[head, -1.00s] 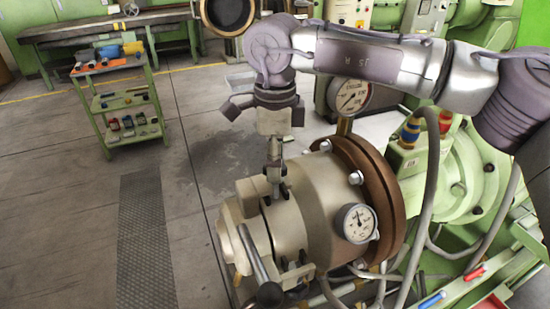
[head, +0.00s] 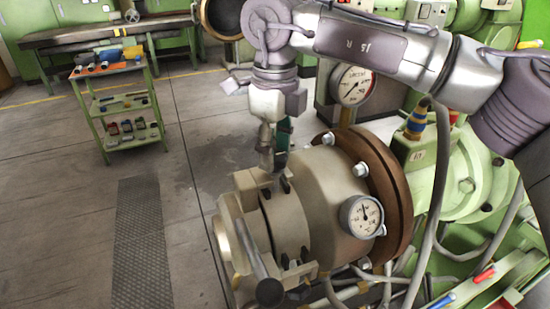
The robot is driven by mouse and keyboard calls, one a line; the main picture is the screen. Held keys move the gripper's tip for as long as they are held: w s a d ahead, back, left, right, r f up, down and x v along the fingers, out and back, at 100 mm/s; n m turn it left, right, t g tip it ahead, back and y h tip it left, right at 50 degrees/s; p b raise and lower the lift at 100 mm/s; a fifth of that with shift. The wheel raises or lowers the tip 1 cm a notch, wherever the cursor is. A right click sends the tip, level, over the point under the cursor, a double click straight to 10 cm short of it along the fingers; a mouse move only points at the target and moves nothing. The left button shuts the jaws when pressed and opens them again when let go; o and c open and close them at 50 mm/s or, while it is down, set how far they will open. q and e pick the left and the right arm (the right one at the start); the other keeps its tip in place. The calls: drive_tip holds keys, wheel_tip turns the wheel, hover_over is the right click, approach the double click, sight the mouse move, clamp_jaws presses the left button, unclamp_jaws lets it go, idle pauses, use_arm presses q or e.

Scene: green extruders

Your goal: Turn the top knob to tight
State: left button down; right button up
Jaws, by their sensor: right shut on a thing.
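The beige extruder head (head: 315,200) sits in the middle, with a split clamp ring around its front. My right gripper (head: 268,163) points down over the top of the clamp ring. It is shut on the top knob, which is mostly hidden between the fingers. A second clamp fitting (head: 296,275) shows lower on the ring. The knob's angle cannot be made out. My left gripper is not in view.
A pressure gauge (head: 362,216) sticks out from the head's side, and a larger gauge (head: 350,86) stands behind. A black-ended lever (head: 262,270) juts forward. Cables hang at the right. A green tool cart (head: 130,107) stands on open floor at left.

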drive_tip(key=m+b, duration=0.2)
drive_tip(key=m, duration=0.2)
drive_tip(key=shift+f+m+b, duration=0.15)
drive_tip(key=shift+m+b, duration=0.15)
drive_tip(key=m+b, duration=0.2)
drive_tip(key=m, duration=0.2)
drive_tip(key=shift+m, duration=0.3)
drive_tip(key=m+b, duration=0.2)
drive_tip(key=m, duration=0.2)
drive_tip(key=shift+m, duration=0.3)
drive_tip(key=shift+m+b, duration=0.7)
drive_tip(key=shift+m, duration=1.4)
drive_tip(key=o, duration=1.1)
drive_tip(key=shift+o, duration=0.2)
